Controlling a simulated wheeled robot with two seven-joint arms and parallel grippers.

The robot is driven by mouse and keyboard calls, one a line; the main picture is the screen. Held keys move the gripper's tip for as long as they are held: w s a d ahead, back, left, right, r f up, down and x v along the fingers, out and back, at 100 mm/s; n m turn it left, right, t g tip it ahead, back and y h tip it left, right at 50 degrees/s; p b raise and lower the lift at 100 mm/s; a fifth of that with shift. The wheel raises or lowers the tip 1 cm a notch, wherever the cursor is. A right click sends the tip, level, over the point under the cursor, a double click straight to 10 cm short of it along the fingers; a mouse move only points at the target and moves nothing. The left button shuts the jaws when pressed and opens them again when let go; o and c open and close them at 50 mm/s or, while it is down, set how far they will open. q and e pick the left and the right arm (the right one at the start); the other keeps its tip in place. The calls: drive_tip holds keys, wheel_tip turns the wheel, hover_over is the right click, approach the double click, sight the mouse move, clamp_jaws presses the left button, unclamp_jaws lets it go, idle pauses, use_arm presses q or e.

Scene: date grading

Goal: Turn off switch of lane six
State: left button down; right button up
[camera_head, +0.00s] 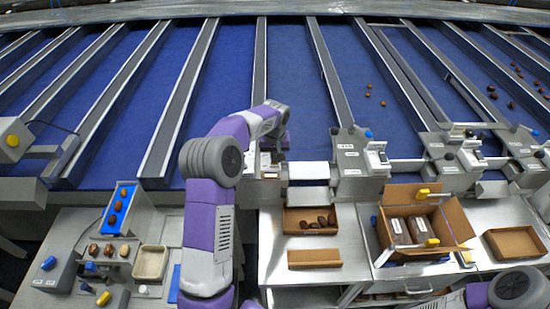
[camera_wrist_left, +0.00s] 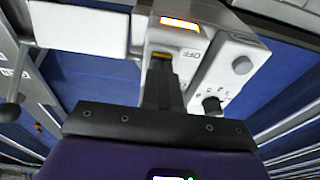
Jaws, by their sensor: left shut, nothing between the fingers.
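A light grey lane control box (camera_wrist_left: 215,50) fills the upper middle of the left wrist view. It carries an orange-lit display (camera_wrist_left: 180,24), an OFF label and a pale round knob (camera_wrist_left: 242,65). A black knob (camera_wrist_left: 212,105) sits lower on its side. My left gripper (camera_wrist_left: 162,70) is shut and empty, its fingertips right at a small yellow-orange part of the box, perhaps the switch. I cannot tell whether they touch. In the head view the left gripper (camera_head: 268,148) is at the control unit below the middle lanes, partly hidden by my forearm. No lane number is readable.
Another control box (camera_head: 352,155) stands to the right. Blue lanes (camera_head: 230,70) with metal dividers run behind, with dates on the right ones. On the tables are an open carton (camera_head: 450,215), a shallow box of dates (camera_head: 290,222) and a beige tray (camera_head: 150,262).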

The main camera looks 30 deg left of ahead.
use_arm(q)
drive_tip(key=shift+f, duration=0.25)
drive_tip(key=shift+r, duration=0.15)
drive_tip(key=shift+r+p, duration=2.45)
drive_tip(key=shift+r, duration=1)
drive_tip(key=shift+f, duration=0.1)
